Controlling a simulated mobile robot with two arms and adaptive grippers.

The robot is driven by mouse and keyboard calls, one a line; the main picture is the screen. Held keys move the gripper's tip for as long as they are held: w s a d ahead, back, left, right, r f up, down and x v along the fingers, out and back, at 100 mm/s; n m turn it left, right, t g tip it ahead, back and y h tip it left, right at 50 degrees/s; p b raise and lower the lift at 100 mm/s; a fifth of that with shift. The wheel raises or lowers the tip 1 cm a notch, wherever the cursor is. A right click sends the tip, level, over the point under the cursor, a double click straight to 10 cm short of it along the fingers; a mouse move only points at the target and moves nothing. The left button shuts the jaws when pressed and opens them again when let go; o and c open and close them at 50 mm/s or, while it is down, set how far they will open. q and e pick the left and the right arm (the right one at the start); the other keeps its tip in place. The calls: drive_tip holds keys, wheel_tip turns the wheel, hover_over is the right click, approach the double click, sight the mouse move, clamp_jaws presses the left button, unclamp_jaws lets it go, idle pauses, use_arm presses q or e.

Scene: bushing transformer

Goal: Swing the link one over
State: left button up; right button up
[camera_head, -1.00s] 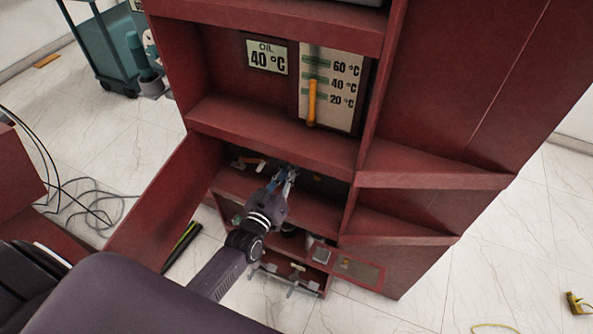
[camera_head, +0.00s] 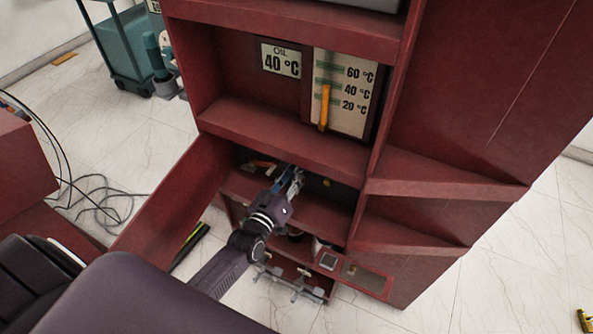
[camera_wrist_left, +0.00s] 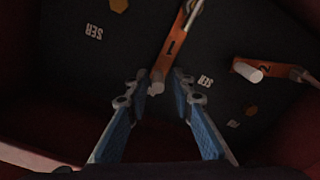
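Link one is an orange bar marked 1 (camera_wrist_left: 172,42) on a dark panel in the left wrist view. Its near end carries a short white peg (camera_wrist_left: 157,82). A second orange link marked 2 (camera_wrist_left: 262,69), with a white peg, lies to its right. My left gripper (camera_wrist_left: 161,79) is open, with blue-padded fingers on either side of link one's peg; gaps show beside the peg, and I cannot tell any contact. In the head view my left gripper (camera_head: 293,176) reaches into the cabinet's lower compartment, hiding part of it. My right gripper is in neither view.
The red cabinet (camera_head: 265,122) has a shelf edge just above my gripper. An open door (camera_head: 172,200) stands left of my arm, and a small flap (camera_head: 362,278) hangs below right. Cables (camera_head: 95,200) lie on the floor at left.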

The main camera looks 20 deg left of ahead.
use_arm(q)
drive_tip(key=shift+o, duration=0.2)
drive_tip(key=shift+s, duration=0.1)
drive_tip(key=s, duration=1.2)
drive_tip(key=shift+a, duration=0.2)
drive_tip(key=shift+w, duration=0.1)
drive_tip(key=s+d+f+m+g, duration=0.15)
drive_tip(key=s+f+g, duration=0.35)
drive_tip(key=f, duration=0.9)
drive_tip(key=s+d+f+m+g, duration=0.1)
drive_tip(key=s+f+m+g, duration=0.15)
drive_tip(key=s+f, duration=0.75)
drive_tip(key=s+f+m+g, duration=0.3)
drive_tip(key=s+f+g, duration=0.6)
drive_tip(key=s+f, duration=1.2)
drive_tip(key=s, duration=0.3)
drive_tip(key=shift+s+m+y, duration=0.25)
drive_tip(key=shift+m+y, duration=0.05)
drive_tip(key=shift+m, duration=0.1)
